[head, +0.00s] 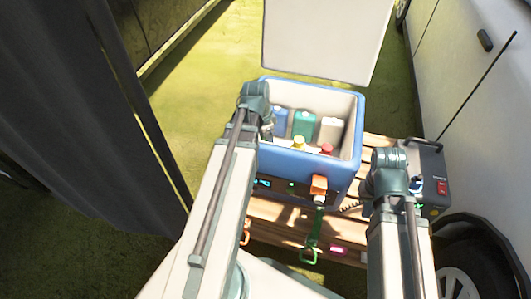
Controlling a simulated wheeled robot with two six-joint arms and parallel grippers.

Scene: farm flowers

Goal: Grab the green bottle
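The green bottle (304,123) stands upright inside the open blue cooler box (310,168), between a blue bottle (280,122) and a pale grey bottle (330,131). My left arm reaches to the cooler's left side. My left gripper (266,128) is mostly hidden under its wrist, at the left inner edge of the cooler, left of the blue bottle and apart from the green one. My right gripper (389,180) is right of the cooler, with its fingers mostly hidden by the wrist. I cannot see whether either gripper holds anything.
A yellow cap (298,143) and a red cap (327,149) show at the cooler's front. Its white lid (325,40) stands raised behind. The cooler sits on a wooden surface (272,213) beside a black box (430,162). A white vehicle (460,80) stands at right.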

